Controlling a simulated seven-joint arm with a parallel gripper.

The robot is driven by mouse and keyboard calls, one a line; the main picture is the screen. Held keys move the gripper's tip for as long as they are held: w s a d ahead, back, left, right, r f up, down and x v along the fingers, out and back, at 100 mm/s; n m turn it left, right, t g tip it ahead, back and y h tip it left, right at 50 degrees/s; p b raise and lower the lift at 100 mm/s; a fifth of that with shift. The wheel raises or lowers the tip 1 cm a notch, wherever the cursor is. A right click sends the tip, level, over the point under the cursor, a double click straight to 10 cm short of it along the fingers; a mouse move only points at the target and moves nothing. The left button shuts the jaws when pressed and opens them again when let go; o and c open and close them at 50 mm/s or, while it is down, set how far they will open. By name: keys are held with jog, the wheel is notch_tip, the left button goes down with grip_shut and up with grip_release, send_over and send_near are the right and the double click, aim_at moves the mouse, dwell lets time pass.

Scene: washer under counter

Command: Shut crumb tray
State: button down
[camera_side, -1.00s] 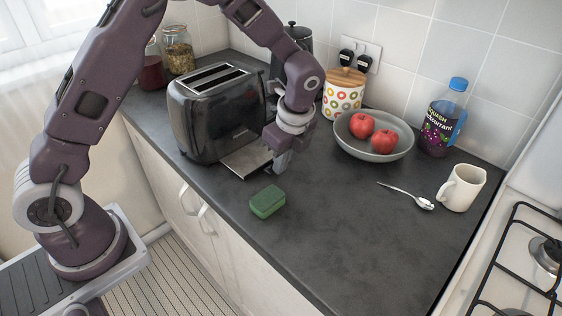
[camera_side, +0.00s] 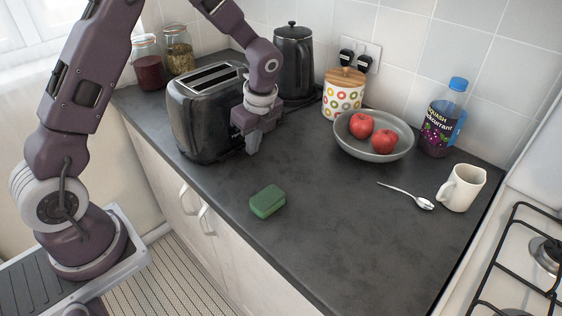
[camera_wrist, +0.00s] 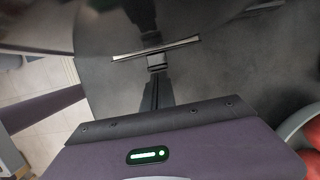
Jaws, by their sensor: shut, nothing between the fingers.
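The black toaster (camera_side: 208,115) stands on the dark counter. Its crumb tray does not stick out in the side view; my gripper hides part of the toaster's lower end there. In the wrist view only a thin pale strip of the crumb tray (camera_wrist: 182,44) shows along the toaster's bottom edge. My gripper (camera_side: 252,146) is shut and empty, low at that end of the toaster. In the wrist view its fingertips (camera_wrist: 156,62) are at the strip, seemingly touching it.
A green sponge (camera_side: 267,201) lies on the counter in front. A bowl (camera_side: 372,152) with red apples, a patterned canister (camera_side: 343,98) and a black kettle (camera_side: 293,62) stand behind. The counter between sponge and bowl is clear.

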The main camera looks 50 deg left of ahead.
jog(key=shift+a, duration=0.15)
jog(key=d, duration=0.4)
jog(key=shift+d+r, duration=0.15)
jog(key=shift+d, duration=0.2)
jog(key=s+d+r+n+t, duration=0.1)
jog(key=s+r+n, duration=0.25)
jog(key=r, duration=0.55)
jog(key=s+d+r+n+t, duration=0.15)
jog(key=s+r, duration=0.25)
jog(key=r, duration=0.4)
jog(key=s+d+r+n+t+h, duration=0.2)
jog(key=s+n+t, duration=0.1)
jog(key=s+n, duration=0.9)
jog(key=s, duration=0.5)
jog(key=shift+s+n+h, duration=0.25)
jog(key=shift+n+h, duration=0.15)
jog(key=shift+r, duration=0.1)
